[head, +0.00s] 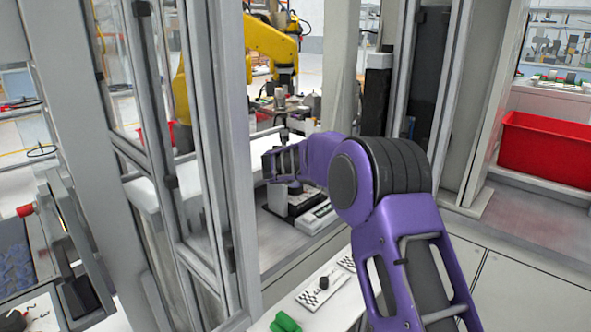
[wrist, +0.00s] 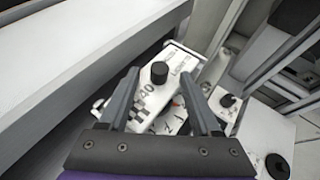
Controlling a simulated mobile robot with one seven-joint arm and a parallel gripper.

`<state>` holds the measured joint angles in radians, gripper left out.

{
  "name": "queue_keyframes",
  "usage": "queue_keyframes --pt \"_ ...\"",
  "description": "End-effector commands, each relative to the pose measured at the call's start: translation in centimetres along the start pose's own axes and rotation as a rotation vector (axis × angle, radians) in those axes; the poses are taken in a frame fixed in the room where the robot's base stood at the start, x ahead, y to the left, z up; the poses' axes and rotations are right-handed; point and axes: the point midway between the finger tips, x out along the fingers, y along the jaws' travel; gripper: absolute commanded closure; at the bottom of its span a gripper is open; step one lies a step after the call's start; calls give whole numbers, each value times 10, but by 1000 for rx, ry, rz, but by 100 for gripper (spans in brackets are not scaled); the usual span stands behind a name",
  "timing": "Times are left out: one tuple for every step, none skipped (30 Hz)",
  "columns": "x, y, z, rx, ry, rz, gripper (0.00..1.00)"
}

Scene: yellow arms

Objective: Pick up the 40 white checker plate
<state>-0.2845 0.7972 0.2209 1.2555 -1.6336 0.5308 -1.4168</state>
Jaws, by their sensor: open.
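The white checker plate marked 40 (wrist: 150,92) shows in the wrist view, with a black knob (wrist: 159,72) on top and a black-and-white checker patch at its near end. My gripper (wrist: 160,80) is open. Its two fingers appear on either side of the plate in the wrist view, with the knob between the fingertips. They do not visibly grip it, and the remaining gap is hard to judge. In the head view my gripper (head: 281,164) reaches into the machine opening, above white plates (head: 313,217) that it partly hides. I cannot read a 40 there.
Another white plate with a black knob (wrist: 227,100) lies to the right in the wrist view. A pale wall (wrist: 60,80) runs along the left. In the head view, a checkered plate (head: 325,290) and green object (head: 285,323) lie at front. A glazed door frame (head: 225,150) stands left of my arm.

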Motion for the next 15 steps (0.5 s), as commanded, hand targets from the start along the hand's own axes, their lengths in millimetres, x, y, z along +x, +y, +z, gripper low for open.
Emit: queue_keyframes --pt "5 -1 1 1 0 -1 36" --pt "7 -1 1 1 -1 -1 36" --pt "9 -1 1 2 -1 -1 36" --pt "10 0 1 2 -1 0 36" --pt "10 0 1 2 -1 0 36" --pt "10 0 1 1 -2 0 36" --pt "10 0 2 1 -2 1 36" --pt "10 0 2 1 -2 1 36" --pt "10 0 2 1 -2 1 36" --pt "10 0 2 1 -2 1 36" --pt "10 0 2 1 -2 1 36" --pt "10 0 2 1 -2 1 43" --pt "10 0 2 1 -2 1 48" --pt "10 0 2 1 -2 1 53" --pt "10 0 2 1 -2 1 61"
